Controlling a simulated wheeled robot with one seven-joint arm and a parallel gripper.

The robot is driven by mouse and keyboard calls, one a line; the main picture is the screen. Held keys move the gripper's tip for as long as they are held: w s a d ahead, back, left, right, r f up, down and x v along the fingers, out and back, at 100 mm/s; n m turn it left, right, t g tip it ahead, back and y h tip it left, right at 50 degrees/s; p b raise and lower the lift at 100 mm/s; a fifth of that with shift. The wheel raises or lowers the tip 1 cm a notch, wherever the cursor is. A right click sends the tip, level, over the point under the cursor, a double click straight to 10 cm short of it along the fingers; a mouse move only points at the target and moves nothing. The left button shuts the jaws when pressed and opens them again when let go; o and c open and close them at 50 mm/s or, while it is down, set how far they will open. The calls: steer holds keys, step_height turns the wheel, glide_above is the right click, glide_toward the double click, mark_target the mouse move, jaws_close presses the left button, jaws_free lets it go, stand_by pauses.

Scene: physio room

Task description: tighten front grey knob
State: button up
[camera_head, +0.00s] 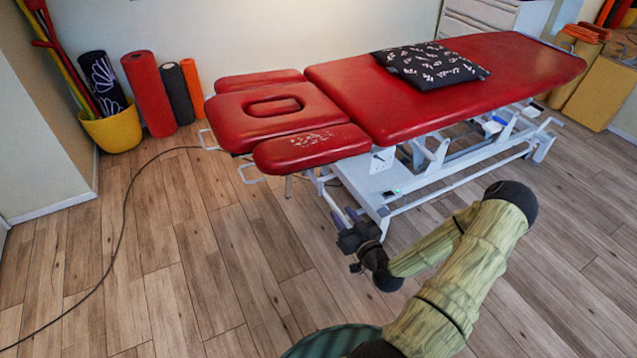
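The red treatment table (440,80) has a white metal frame (375,190) and a headrest end with red pads facing left. My gripper (344,213) is low beside the frame's near left corner, below the front red armrest pad (310,148). Its two grey fingers point up toward the frame and stand apart, with nothing seen between them. The front grey knob cannot be made out clearly; the area under the front pad is small and partly shaded. I cannot tell whether the fingers touch the frame.
A black patterned cushion (430,65) lies on the table. A dark cable (125,215) crosses the floor at left. Rolled mats (148,92) and a yellow pot (115,130) stand by the wall. The wooden floor (230,260) in front is clear.

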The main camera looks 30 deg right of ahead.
mark_target(322, 188)
steer(key=w, duration=1)
steer(key=w+b, duration=0.1)
steer(key=w, duration=0.4)
steer(key=shift+w+a, duration=0.2)
steer(key=shift+a, duration=0.05)
steer(key=shift+c, duration=0.2)
jaws_close()
